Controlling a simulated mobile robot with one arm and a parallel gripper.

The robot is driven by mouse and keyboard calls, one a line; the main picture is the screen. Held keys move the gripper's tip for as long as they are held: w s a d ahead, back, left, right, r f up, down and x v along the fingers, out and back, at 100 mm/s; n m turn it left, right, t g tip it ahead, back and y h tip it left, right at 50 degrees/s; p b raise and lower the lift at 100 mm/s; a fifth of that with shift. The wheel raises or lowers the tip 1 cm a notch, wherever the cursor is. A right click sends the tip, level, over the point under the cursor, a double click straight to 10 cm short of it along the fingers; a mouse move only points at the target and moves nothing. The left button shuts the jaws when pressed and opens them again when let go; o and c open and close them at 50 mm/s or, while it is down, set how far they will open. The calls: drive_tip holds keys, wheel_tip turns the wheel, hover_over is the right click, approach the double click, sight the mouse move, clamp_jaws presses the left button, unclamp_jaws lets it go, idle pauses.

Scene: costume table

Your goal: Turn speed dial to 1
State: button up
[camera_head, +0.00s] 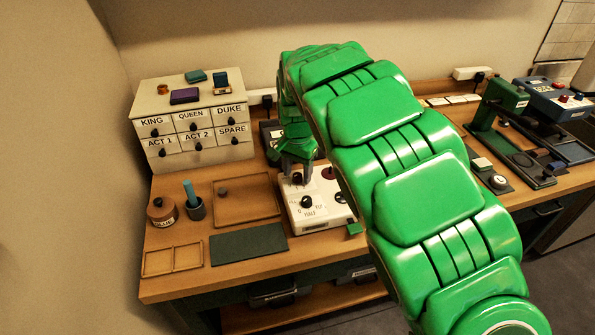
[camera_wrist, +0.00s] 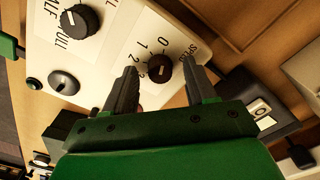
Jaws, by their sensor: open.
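The white control box (camera_head: 303,223) stands on the table and carries the speed dial. In the wrist view the dark, round speed dial (camera_wrist: 160,70) has a small pale mark on its lower part. "SPEED" and the printed digits 0, 1 and 2 show beside it; a finger partly covers the scale, and I cannot tell which digit the mark meets. My gripper (camera_wrist: 159,65) is open, one finger on each side of the dial, with no clear contact seen. In the head view my gripper (camera_head: 298,163) points down over the back of the box.
A larger black HALF/FULL dial (camera_wrist: 78,20) and another round knob (camera_wrist: 63,83) share the box. A small drawer cabinet (camera_head: 195,130) stands at the back left. A wooden tray (camera_head: 268,216) and a dark green mat (camera_head: 248,244) lie left of the box.

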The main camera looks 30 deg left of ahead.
drive_tip(key=shift+f, duration=0.1)
clamp_jaws()
idle(0.3)
drive_tip(key=n, duration=0.8)
drive_tip(key=shift+n, duration=0.3)
idle(0.5)
